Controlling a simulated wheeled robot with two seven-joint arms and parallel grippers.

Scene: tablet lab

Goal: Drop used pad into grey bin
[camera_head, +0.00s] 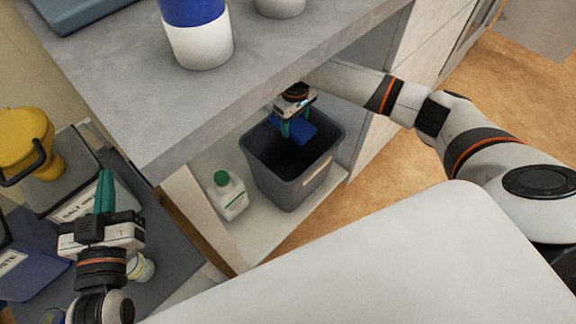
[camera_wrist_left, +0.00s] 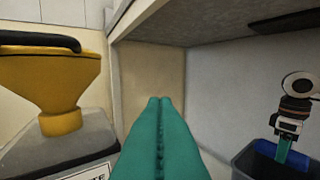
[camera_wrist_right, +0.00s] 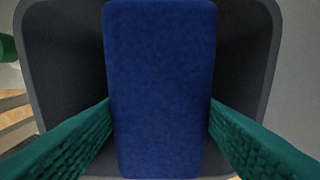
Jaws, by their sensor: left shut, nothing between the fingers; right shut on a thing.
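The used pad (camera_wrist_right: 160,90) is a blue rectangular block. It fills the middle of the right wrist view, with the dark inside of the bin behind it. My right gripper (camera_head: 293,128) is shut on the pad and holds it at the mouth of the grey bin (camera_head: 262,178), which stands on the low shelf under the counter. The pad also shows in the left wrist view (camera_wrist_left: 268,149), at the rim of the bin. The bin's floor is mostly hidden. My left gripper (camera_head: 104,190) is shut and empty above the grey bench at the left.
A white bottle with a green cap (camera_head: 228,196) stands left of the bin. The counter (camera_head: 150,100) overhangs the bin and my right wrist. A yellow funnel-topped container (camera_head: 28,145) and a blue box (camera_head: 30,255) are near my left arm.

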